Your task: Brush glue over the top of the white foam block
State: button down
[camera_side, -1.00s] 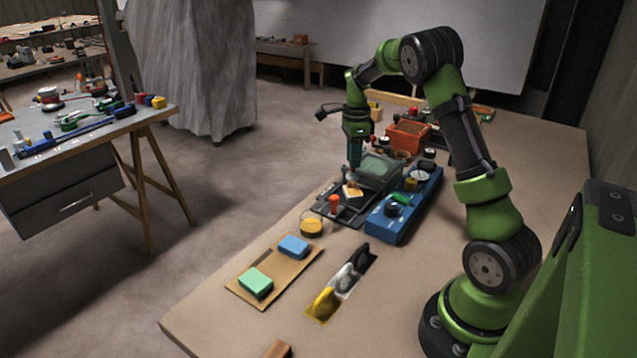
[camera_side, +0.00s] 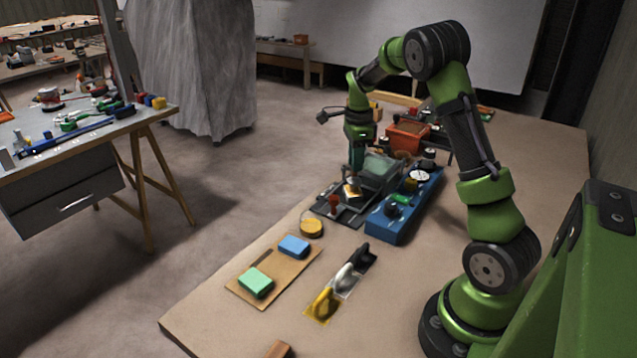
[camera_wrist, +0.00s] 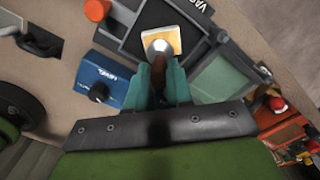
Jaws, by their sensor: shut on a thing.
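My gripper (camera_wrist: 158,80) has its two teal fingers shut on a brown-handled brush (camera_wrist: 159,66); it also shows in the side view (camera_side: 356,172), pointing down. The brush's pale, round end lies over a small yellowish block (camera_wrist: 174,36) in the wrist view. This block (camera_side: 352,192) sits on the dark tray (camera_side: 330,207) in the side view, partly hidden by the gripper. It looks yellowish rather than plain white, so I cannot tell for sure that it is the foam block. Whether the brush touches its top is unclear.
A blue box (camera_side: 383,227) and a grey-green clear-lidded case (camera_side: 383,167) stand close on the right.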

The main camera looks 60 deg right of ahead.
jog(key=shift+s+a, duration=0.2)
jog(key=shift+a, duration=0.05)
jog(key=shift+s+a, duration=0.45)
notch_tip(320, 180, up, 6)
dwell(0.8)
jog(key=shift+w, duration=0.1)
dwell(0.4)
